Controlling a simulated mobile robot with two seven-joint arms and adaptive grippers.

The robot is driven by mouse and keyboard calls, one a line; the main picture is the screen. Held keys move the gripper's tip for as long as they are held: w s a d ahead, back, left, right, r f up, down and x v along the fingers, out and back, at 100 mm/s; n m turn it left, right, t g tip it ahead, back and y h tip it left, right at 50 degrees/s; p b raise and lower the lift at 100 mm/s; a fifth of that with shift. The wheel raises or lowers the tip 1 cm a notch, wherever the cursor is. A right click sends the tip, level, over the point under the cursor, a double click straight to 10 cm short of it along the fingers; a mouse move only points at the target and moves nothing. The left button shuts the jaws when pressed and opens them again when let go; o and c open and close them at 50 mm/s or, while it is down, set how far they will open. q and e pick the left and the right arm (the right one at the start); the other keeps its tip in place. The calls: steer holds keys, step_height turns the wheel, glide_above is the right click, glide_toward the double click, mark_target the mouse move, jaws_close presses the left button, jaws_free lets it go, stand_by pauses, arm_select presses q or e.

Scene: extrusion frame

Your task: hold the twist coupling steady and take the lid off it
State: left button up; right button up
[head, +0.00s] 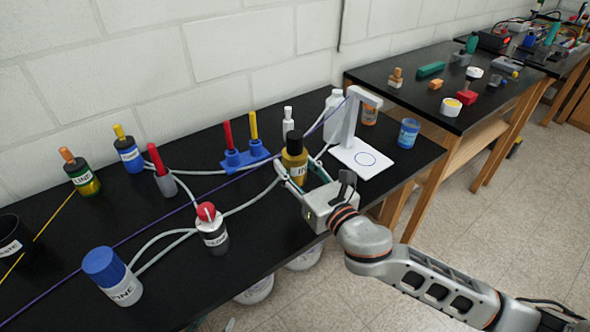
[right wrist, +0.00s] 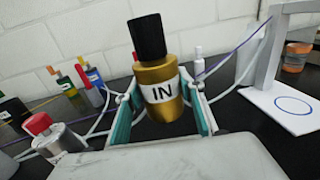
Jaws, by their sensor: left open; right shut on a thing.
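The twist coupling (head: 294,167) is a gold cylinder with a white label reading IN. Its black lid (head: 294,143) sits on top. In the right wrist view the coupling (right wrist: 158,75) stands upright with a slight tilt in the picture, and the lid (right wrist: 147,37) is on it. My right gripper (head: 303,178) is shut on the gold body below the lid, one finger on each side. The lower part of the coupling is hidden by the gripper. My left gripper is in neither view.
A white stand (head: 352,125) is just behind and right of the coupling. A red-capped bottle (head: 212,232), a blue-capped bottle (head: 112,275) and a blue holder with two coloured sticks (head: 245,160) are to the left. Pale tubes and a purple cord cross the black bench.

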steer(key=o, duration=0.6)
jaws_close()
steer(key=s+d+f+m+t+h, duration=0.1)
steer(key=s+d+m+h, duration=0.2)
steer(key=d, duration=0.9)
steer(key=s+d+f+m+t+h, duration=0.1)
steer(key=s+d+m+h, duration=0.1)
steer(key=s+d+h, duration=0.4)
steer(key=s+d, duration=0.3)
steer(key=d, duration=0.3)
steer(key=shift+s+d+f+m, duration=0.15)
steer(key=shift+s+f+m, duration=0.15)
steer(key=shift+m, duration=0.1)
